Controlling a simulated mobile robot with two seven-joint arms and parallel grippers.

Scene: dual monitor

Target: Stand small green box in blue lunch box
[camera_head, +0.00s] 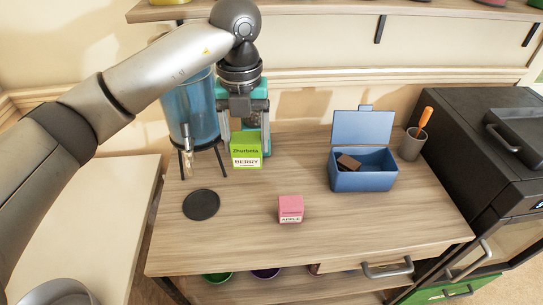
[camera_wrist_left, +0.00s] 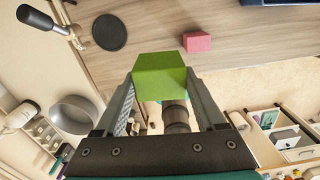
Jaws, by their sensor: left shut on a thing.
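My left gripper (camera_head: 247,125) is shut on the small green box (camera_head: 246,150), whose front has a white label. The green box also shows between the fingers in the left wrist view (camera_wrist_left: 160,77). I cannot tell whether its base touches the table. The blue lunch box (camera_head: 362,178) stands open on the right of the table, its lid (camera_head: 362,127) raised at the back. A dark brown item (camera_head: 348,163) lies inside it at the left. My right gripper is not in view.
A pink box (camera_head: 290,209) stands at the table's front middle, and a black round coaster (camera_head: 201,205) lies at left. A blue water dispenser (camera_head: 190,112) is left of my gripper. A grey cup (camera_head: 411,145) with an orange-handled tool stands right of the lunch box. A shelf (camera_head: 320,12) runs above.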

